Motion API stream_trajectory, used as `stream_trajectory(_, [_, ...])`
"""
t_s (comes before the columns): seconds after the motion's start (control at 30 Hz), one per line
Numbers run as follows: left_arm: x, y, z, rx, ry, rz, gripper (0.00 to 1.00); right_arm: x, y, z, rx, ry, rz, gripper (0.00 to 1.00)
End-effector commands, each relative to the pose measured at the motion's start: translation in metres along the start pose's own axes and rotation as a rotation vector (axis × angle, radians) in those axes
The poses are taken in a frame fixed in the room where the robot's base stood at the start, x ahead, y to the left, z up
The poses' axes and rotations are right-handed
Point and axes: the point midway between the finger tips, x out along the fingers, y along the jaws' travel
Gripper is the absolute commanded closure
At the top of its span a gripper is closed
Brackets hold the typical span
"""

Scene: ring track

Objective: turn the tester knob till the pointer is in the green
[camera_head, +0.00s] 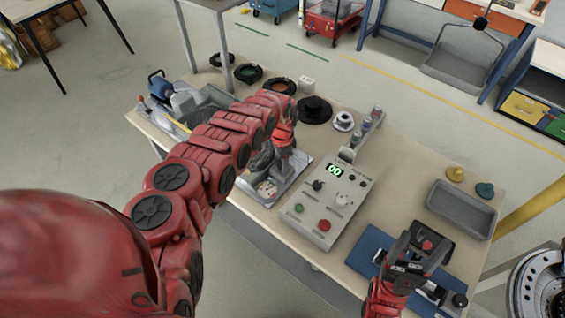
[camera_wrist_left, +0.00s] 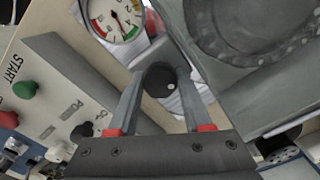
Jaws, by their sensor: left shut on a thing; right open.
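In the left wrist view, the black tester knob (camera_wrist_left: 160,80) sits between the two fingers of my left gripper (camera_wrist_left: 163,88), which is shut on it. The round gauge (camera_wrist_left: 115,18) shows at the top edge, partly cut off, with red, yellow and green on its face. Its pointer is too small to read surely. My right gripper (camera_head: 412,258) is open and empty over the table's front right.
A control box (camera_head: 342,207) with a green display and coloured buttons stands just right of my left gripper. A grey tray (camera_head: 461,209), a blue board (camera_head: 372,245) and a black disc (camera_head: 314,109) lie on the table.

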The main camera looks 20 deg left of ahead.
Motion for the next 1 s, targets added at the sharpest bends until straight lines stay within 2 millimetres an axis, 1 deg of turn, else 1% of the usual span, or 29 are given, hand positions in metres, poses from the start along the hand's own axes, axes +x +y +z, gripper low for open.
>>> stream_trajectory(0.3, [-0.0006,-0.0005,0.0001,-0.107,0.000,-0.001,1.00,-0.0006,0.0000,0.0001,0.000,0.000,0.000,0.31])
stream_trajectory(0.8, [-0.0006,-0.0007,-0.0001,-0.126,0.000,-0.001,1.00,-0.0008,0.0000,0.0002,0.000,0.000,0.000,0.31])
stream_trajectory(0.83, [-0.0006,-0.0007,-0.0001,-0.126,0.000,-0.001,0.49,-0.0007,0.0000,0.0001,0.000,0.000,0.000,0.31])
stream_trajectory(0.9, [-0.0005,-0.0006,0.0000,-0.126,0.000,-0.001,0.36,-0.0008,0.0000,0.0002,0.000,0.000,0.000,0.31])
stream_trajectory(1.0, [-0.0004,-0.0005,0.0000,-0.126,0.000,-0.001,0.20,-0.0007,0.0000,0.0001,0.000,0.000,0.000,0.31])
